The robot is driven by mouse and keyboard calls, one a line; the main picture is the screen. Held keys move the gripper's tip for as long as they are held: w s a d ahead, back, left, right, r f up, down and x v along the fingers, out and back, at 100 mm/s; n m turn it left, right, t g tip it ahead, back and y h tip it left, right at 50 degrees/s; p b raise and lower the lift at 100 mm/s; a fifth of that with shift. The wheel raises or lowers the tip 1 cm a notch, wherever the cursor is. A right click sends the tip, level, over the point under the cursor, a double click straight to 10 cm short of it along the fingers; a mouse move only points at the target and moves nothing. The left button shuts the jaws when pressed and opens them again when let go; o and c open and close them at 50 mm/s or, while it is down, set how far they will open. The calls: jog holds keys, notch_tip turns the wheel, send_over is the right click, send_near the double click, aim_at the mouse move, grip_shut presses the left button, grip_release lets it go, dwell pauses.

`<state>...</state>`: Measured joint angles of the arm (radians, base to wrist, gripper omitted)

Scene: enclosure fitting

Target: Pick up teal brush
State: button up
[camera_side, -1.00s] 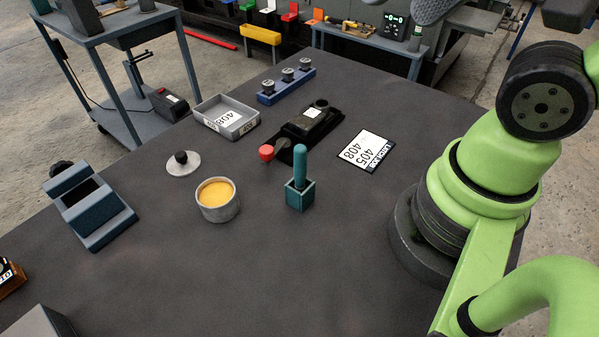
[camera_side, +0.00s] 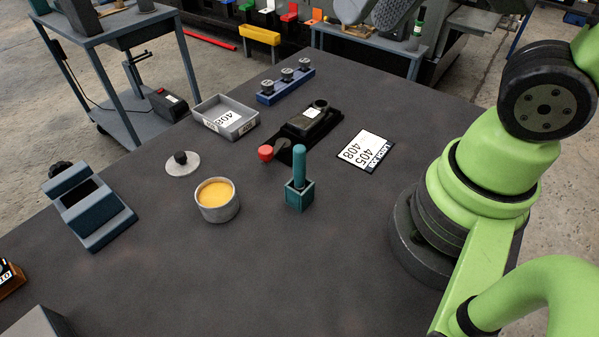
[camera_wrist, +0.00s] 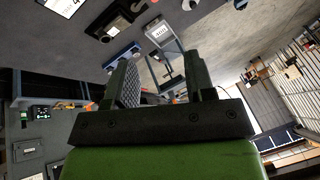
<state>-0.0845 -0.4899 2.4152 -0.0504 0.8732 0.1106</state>
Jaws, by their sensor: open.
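The teal brush (camera_side: 300,165) stands upright in a small square teal holder (camera_side: 299,194) near the middle of the table in the side view. Only its handle shows; its lower end is hidden in the holder. My gripper (camera_wrist: 160,82) shows in the wrist view with its two dark fingers apart and nothing between them. It points out over the table's edge toward the workshop, away from the brush. I do not make out the brush in the wrist view.
Left of the brush stands a round tin (camera_side: 217,200) with yellow contents, and a lid (camera_side: 183,163) with a black knob. Behind are a black device with a red knob (camera_side: 265,153), a grey tray (camera_side: 226,118) and a blue rack (camera_side: 286,86). A label card (camera_side: 365,151) lies to the right.

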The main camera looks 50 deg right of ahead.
jog(key=w+a+f+g+h, duration=0.1)
jog(key=w+a+f+g, duration=0.25)
jog(key=f, duration=0.25)
jog(key=g, duration=0.2)
send_over(300, 147)
jog(key=shift+t+h, duration=0.25)
jog(key=shift+h, duration=0.15)
notch_tip(300, 147, down, 5)
jog(key=shift+r, duration=0.2)
jog(key=shift+a+f, duration=0.15)
jog(key=shift+f, duration=0.2)
notch_tip(300, 147, down, 10)
jog(key=shift+f, duration=0.1)
grip_shut()
